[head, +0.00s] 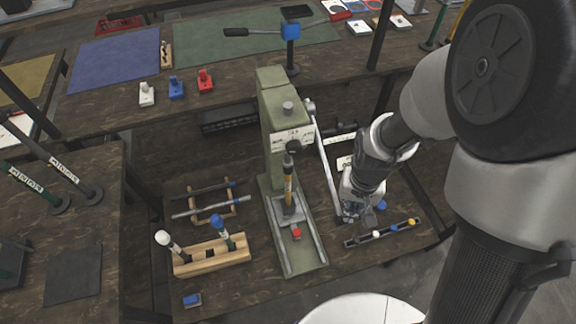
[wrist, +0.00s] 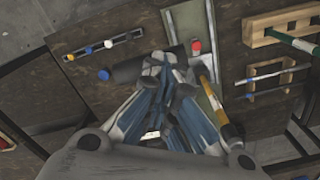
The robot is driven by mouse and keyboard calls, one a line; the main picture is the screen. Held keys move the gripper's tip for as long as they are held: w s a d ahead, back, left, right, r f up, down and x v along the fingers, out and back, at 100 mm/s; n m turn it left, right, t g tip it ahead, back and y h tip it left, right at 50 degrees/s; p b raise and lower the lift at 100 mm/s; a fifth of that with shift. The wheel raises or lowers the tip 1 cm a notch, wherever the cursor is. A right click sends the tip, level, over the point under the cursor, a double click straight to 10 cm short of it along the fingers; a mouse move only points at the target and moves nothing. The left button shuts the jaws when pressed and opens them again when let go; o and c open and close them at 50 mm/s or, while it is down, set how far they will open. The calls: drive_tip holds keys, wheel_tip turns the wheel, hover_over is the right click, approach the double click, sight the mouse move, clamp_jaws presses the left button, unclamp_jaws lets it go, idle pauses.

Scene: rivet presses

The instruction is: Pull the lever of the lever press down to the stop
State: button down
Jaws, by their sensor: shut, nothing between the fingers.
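My gripper (head: 352,212) is at the lower end of the lever. In the wrist view my gripper (wrist: 160,65) has closed fingertips overlapping the handle. Whether they touch it is unclear.
A rail with coloured knobs (head: 383,233) lies just in front of my gripper. A wooden block with upright tools (head: 212,255) and a rack of rods (head: 208,204) stand left of the press. A second lever stand (head: 291,50) is at the back.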

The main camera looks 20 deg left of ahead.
drive_tip(key=shift+f, duration=0.1)
drive_tip(key=shift+w+a+f+b, duration=0.25)
drive_tip(key=shift+f+b, duration=0.25)
drive_tip(key=shift+f, duration=0.15)
drive_tip(key=shift+w+a+f+b, duration=0.1)
drive_tip(key=shift+w+f+b, duration=0.15)
drive_tip(key=shift+f+b, duration=0.3)
drive_tip(key=shift+w+a+f, duration=0.1)
drive_tip(key=shift+f, duration=0.05)
drive_tip(key=shift+w+a+f+b, duration=0.15)
drive_tip(key=shift+w+f+b, duration=0.2)
drive_tip(key=shift+f, duration=0.25)
drive_tip(key=shift+r, duration=0.1)
